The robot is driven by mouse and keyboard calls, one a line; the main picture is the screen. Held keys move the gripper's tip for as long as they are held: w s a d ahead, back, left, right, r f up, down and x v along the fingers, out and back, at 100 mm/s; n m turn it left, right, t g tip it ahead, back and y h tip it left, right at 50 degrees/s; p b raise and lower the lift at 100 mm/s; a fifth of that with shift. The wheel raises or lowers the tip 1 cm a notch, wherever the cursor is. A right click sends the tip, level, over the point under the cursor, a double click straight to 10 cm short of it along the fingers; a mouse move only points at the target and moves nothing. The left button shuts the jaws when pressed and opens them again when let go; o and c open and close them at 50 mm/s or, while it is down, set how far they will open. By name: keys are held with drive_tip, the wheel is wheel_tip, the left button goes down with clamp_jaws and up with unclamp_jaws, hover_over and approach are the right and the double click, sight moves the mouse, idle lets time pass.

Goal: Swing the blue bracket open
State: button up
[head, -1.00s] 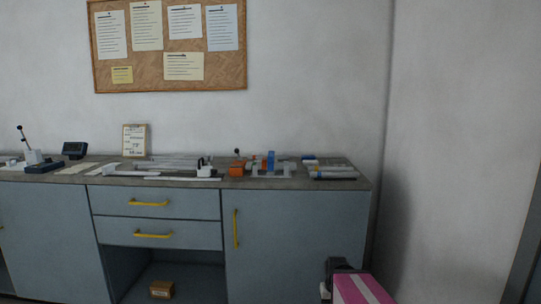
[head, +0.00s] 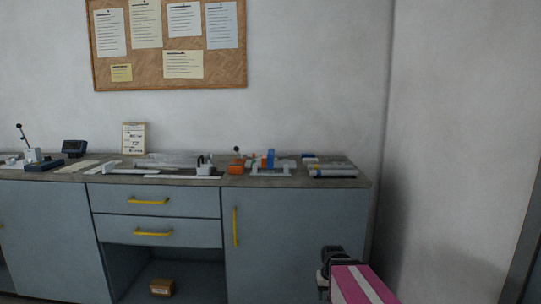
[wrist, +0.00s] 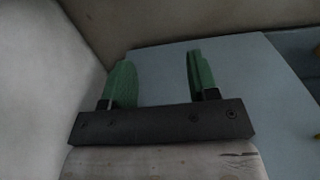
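The blue bracket (head: 270,158) stands upright on a pale grey frame jig (head: 272,170) on the workbench top, right of centre in the head view. It is small there, and its hinge cannot be made out. My gripper shows in the wrist view (wrist: 157,85) with two green fingers spread apart and nothing between them. In the head view my dark gripper end and pink arm link are low at the right, below the bench top and well away from the bracket.
An orange block (head: 236,167) sits just left of the jig. Grey bars (head: 332,172) lie near the bench's right end. The cabinet door has a yellow handle (head: 235,227). A wall (head: 450,120) rises at the right. Space above the bench is clear.

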drive_tip(key=w+a+r+t, duration=0.1)
drive_tip(key=w+a+r, duration=0.4)
drive_tip(key=w+r, duration=0.8)
drive_tip(key=n+t+y, duration=0.2)
drive_tip(key=t+y, duration=0.1)
approach(270, 155)
drive_tip(key=x, duration=1)
drive_tip(key=shift+w, duration=0.25)
clamp_jaws()
